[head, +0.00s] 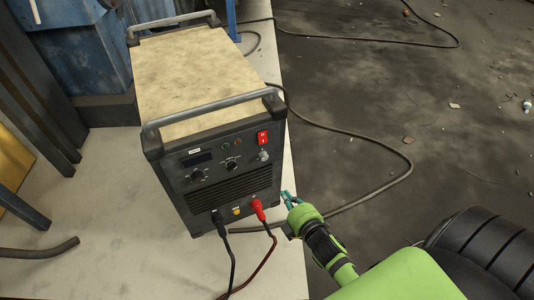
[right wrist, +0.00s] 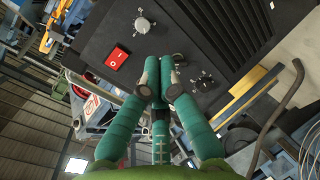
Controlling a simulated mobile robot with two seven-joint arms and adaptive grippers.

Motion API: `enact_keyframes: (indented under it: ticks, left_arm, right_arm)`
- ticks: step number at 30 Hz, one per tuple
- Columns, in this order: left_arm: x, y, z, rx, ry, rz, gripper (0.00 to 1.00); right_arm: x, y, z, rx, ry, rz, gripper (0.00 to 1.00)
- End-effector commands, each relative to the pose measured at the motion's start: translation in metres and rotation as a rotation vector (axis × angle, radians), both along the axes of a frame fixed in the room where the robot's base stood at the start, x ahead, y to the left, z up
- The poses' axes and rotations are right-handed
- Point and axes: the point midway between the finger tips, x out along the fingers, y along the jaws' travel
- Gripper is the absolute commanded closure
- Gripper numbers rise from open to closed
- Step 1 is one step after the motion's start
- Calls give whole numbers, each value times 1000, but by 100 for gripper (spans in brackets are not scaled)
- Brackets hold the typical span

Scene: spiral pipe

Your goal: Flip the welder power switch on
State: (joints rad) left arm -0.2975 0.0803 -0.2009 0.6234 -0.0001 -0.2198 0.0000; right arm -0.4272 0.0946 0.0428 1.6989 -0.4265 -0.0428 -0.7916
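The welder (head: 205,185) is a dark box with a tan top, standing on a pale surface. Its red power switch (head: 263,138) is at the upper right of the front panel, above a small silver knob. The switch also shows in the right wrist view (right wrist: 116,58), left of my fingertips. Its on or off position cannot be read. My right gripper (head: 287,198) is beside the panel's lower right edge, below the switch and apart from it. In the right wrist view its green fingers (right wrist: 162,78) are drawn together with nothing between them. My left gripper is out of view.
A red plug (head: 258,209) and a black plug (head: 218,217) with cables stick out of the lower panel. A grey hose lies on the floor at the right. Blue bins (head: 75,55) stand behind.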

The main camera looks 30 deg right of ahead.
Motion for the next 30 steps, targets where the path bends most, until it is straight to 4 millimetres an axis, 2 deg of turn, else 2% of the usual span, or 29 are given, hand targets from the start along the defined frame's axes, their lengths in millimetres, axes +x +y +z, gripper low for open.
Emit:
enact_keyframes:
  ticks: [1, 3, 6, 9, 21, 26, 30]
  left_arm:
    - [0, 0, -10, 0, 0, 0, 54]
    - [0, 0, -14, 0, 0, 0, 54]
    - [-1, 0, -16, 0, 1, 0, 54]
    - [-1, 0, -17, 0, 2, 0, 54]
    - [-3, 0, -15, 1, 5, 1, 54]
    - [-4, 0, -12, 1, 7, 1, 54]
    - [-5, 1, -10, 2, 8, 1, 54]
  right_arm:
    - [7, -3, 18, -65, -59, 16, 100]
    - [13, -6, 44, -144, -122, 35, 100]
    - [17, -9, 68, -216, -174, 48, 100]
    - [18, -10, 78, -245, -195, 51, 100]
    - [24, -10, 79, -244, -197, 51, 100]
    - [46, -11, 78, -244, -199, 51, 100]
    - [76, -12, 75, -242, -200, 51, 100]
